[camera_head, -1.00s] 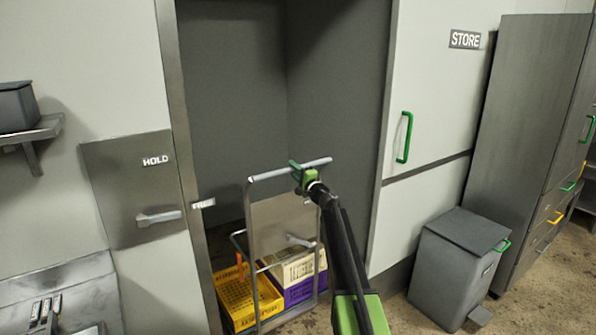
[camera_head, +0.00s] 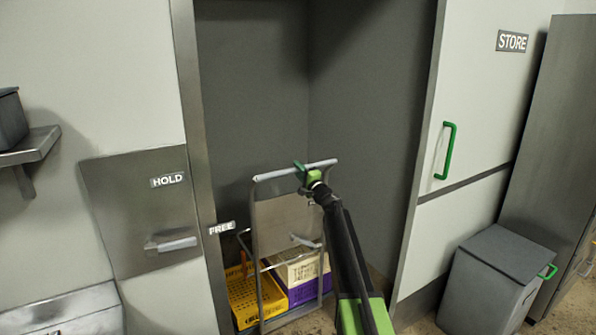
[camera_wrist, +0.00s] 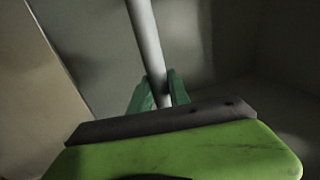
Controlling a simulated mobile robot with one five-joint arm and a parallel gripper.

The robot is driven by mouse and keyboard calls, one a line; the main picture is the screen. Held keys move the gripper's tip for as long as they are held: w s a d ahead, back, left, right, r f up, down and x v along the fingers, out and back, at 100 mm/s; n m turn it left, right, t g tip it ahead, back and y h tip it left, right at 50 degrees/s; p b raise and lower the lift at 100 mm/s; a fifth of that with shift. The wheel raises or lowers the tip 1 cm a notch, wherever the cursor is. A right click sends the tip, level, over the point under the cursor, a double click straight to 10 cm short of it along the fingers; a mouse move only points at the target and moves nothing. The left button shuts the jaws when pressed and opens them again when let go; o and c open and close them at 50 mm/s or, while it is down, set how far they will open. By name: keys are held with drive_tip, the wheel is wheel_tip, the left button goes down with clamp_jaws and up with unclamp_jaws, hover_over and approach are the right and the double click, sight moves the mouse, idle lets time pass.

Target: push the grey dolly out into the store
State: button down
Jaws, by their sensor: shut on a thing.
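The grey dolly (camera_head: 257,228) stands upright in the doorway, with a tubular frame and a grey panel. It carries a yellow crate (camera_head: 243,299), and a cream crate (camera_head: 299,268) on top of a purple one (camera_head: 307,290). My gripper (camera_head: 308,174) is shut on the dolly's push bar (camera_head: 275,174), right of the bar's middle. In the wrist view the green fingers (camera_wrist: 158,92) close around the pale bar (camera_wrist: 146,45). The dolly's wheels are hidden. The store door (camera_head: 480,110), marked STORE, with a green handle (camera_head: 446,150), is slid to the right of the opening.
The doorway's left post (camera_head: 191,100) is close to the dolly's left side, next to a FREE label (camera_head: 221,228) and a HOLD plate (camera_head: 140,210). A grey pedal bin (camera_head: 487,285) stands right of the opening, before a tall cabinet (camera_head: 560,170). Dark walls lie beyond the dolly.

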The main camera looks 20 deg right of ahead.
drive_tip(key=shift+w, duration=0.2)
drive_tip(key=c, duration=1.2)
unclamp_jaws()
drive_tip(key=shift+c, duration=0.2)
drive_tip(key=b+v, duration=0.3)
drive_tip(key=v, duration=1.4)
drive_tip(key=shift+s, duration=0.25)
drive_tip(key=shift+f, duration=0.1)
